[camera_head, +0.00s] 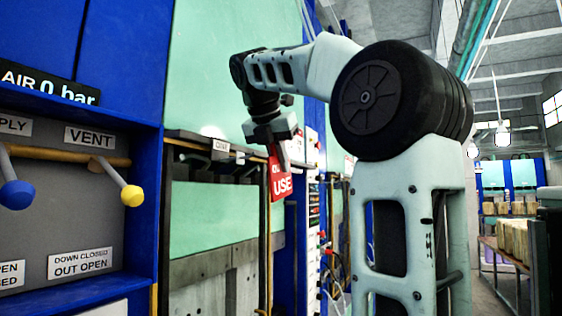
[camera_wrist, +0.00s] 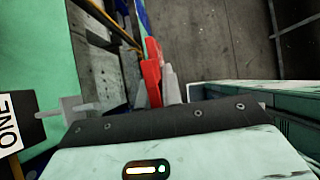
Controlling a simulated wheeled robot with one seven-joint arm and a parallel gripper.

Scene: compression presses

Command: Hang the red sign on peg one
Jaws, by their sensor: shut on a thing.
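The red sign (camera_head: 281,182) hangs down from my gripper (camera_head: 284,158) in the head view, with white letters partly readable as "USE". In the wrist view the red sign (camera_wrist: 152,72) shows nearly edge-on between the fingers of my gripper (camera_wrist: 158,90), which is shut on it. The plate reading "ONE" (camera_wrist: 8,112) is at the left edge of the wrist view; in the head view it is small (camera_head: 221,145). A light grey rod with a crosspiece (camera_wrist: 66,112), apparently the peg, sticks out beside that plate. The sign is apart from it, to its right in the wrist view.
A press with pale green panels (camera_head: 215,215) and blue posts stands behind the gripper. A valve panel (camera_head: 70,190) with blue and yellow handles is at left. Bare floor (camera_wrist: 215,40) shows in the wrist view. Shelving with boxes (camera_head: 515,235) is far right.

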